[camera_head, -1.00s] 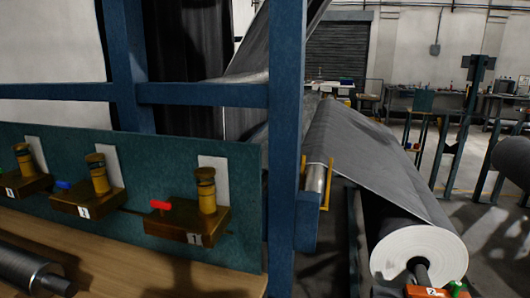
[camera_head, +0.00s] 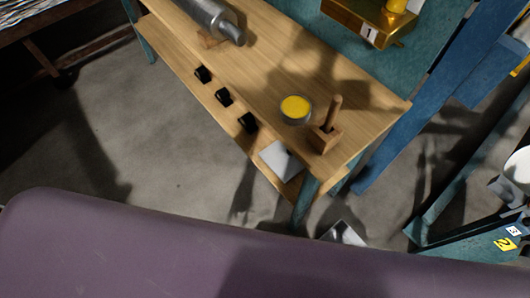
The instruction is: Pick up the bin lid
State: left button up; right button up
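I cannot make out for certain which thing is the bin lid. A small round grey container with a yellow top (camera_head: 295,108) stands on the wooden workbench (camera_head: 262,62). Neither of my grippers is in view.
A wooden block with an upright peg (camera_head: 326,138) stands near the bench's right corner. A metal roller (camera_head: 212,18) lies at the back. A blue post (camera_head: 427,105) stands right. Open floor (camera_head: 175,165) lies left.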

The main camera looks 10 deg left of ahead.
aim_at(279, 159)
jog(key=k+z, duration=0.45)
jog(key=k, duration=0.15)
jog(key=k+l+z, duration=0.25)
jog(key=k+z, duration=0.15)
jog(key=k, duration=0.15)
